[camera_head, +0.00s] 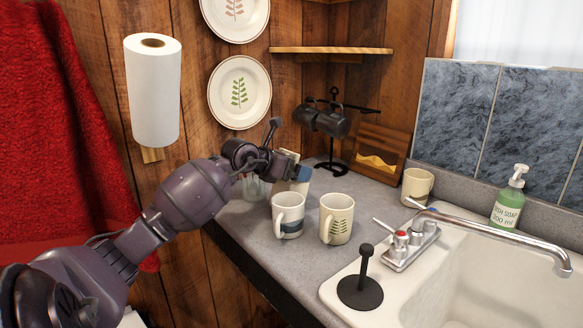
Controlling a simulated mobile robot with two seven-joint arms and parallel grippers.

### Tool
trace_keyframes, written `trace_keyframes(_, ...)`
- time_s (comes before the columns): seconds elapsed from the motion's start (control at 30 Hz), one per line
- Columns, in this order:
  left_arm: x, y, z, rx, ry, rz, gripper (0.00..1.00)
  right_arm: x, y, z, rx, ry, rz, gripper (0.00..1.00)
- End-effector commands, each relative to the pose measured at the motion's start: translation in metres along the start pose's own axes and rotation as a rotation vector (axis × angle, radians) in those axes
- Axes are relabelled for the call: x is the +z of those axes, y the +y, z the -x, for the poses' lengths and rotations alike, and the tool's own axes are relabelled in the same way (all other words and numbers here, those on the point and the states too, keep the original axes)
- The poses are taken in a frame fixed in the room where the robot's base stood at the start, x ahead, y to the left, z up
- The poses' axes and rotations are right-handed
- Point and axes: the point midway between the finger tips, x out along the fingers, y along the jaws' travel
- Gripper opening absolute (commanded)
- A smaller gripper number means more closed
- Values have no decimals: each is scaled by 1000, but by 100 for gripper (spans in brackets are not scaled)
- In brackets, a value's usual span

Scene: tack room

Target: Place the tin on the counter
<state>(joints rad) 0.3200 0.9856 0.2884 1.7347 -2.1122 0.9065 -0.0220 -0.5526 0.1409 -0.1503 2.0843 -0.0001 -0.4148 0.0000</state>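My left gripper (293,168) reaches in from the left over the back left of the grey counter (262,232). Its fingers are small, seen from behind and partly hidden by its wrist, so I cannot tell whether they are open or shut. A pale, cream container (291,187), possibly the tin, shows just below and behind the fingers. Its top is covered by the gripper, and I cannot tell whether it is held or stands on the counter. My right gripper is not in view.
Two patterned mugs, one with a blue band (288,216) and one with a leaf (337,219), stand in front of the gripper. A clear glass (255,188) is beside it. A black mug stand (333,150), cream cup (417,186), soap bottle (508,198) and sink (470,285) lie right.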

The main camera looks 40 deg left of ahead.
Motion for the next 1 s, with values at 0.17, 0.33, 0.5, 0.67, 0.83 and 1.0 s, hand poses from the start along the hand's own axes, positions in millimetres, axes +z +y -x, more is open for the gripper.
trace_keyframes(0.17, 4, 0, 16, 2, -8, -4, 100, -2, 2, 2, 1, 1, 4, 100)
trace_keyframes(0.33, 6, 0, 44, 2, -9, -5, 100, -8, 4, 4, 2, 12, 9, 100)
trace_keyframes(0.5, 5, 0, 73, 1, -8, -3, 100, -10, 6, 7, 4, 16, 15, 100)
trace_keyframes(0.67, 5, 0, 97, 1, -9, -3, 100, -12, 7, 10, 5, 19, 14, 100)
trace_keyframes(0.83, 4, 0, 114, 1, -9, -3, 100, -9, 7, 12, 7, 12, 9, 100)
trace_keyframes(1.0, 4, 0, 121, 0, -8, -2, 100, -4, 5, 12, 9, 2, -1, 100)
